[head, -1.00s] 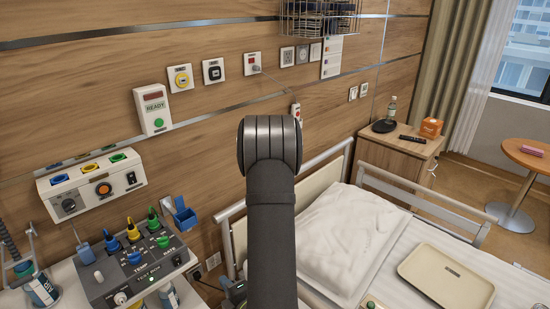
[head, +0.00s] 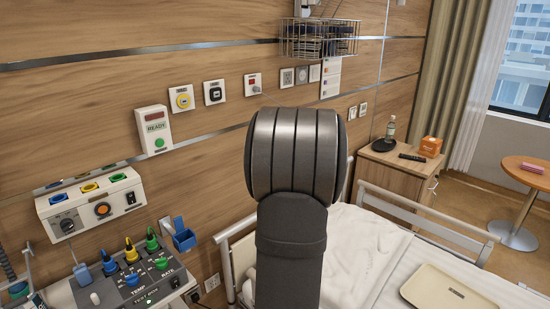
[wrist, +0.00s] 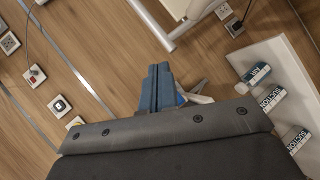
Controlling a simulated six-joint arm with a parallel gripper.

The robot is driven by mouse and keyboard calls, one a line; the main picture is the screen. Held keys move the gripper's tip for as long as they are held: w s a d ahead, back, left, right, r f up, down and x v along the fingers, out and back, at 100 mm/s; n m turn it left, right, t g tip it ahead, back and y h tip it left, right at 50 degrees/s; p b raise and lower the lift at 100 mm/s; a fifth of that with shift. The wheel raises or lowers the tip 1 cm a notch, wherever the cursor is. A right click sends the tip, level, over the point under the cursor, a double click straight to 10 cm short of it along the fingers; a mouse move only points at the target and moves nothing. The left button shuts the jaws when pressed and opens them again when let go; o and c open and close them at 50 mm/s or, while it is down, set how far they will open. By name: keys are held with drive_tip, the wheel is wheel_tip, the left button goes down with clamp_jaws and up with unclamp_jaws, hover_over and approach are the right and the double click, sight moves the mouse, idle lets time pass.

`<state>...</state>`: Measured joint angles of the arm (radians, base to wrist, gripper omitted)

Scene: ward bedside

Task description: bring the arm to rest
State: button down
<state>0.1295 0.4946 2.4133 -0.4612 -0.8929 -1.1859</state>
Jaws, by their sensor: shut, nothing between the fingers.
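My gripper (wrist: 157,68) shows in the wrist view as two blue fingers pressed together beyond the dark, bolted edge of my wrist. It is shut and holds nothing. Past it are the wood wall and floor-side fittings, and a grey-white piece lies close beside the fingers; I cannot tell how far behind them it is. In the head view my dark arm (head: 292,200) rises through the middle of the picture, and its rounded joint hides part of the wall and bed head. The gripper itself is not visible there.
A control unit (head: 150,297) with coloured knobs stands lower left, below a wall box (head: 90,203). A blue wall holder (head: 183,236) hangs beside it. The bed with a tray (head: 447,290) is at right, its rail (head: 425,212) behind. A wire basket (head: 320,40) hangs above.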

drive_tip(key=d+r+m+h, duration=0.4)
drive_tip(key=d+r+m, duration=0.1)
drive_tip(key=d, duration=0.4)
drive_tip(key=shift+w+d+r+m+g, duration=0.15)
drive_tip(key=shift+w+r+m+g, duration=0.2)
drive_tip(key=shift+m, duration=0.45)
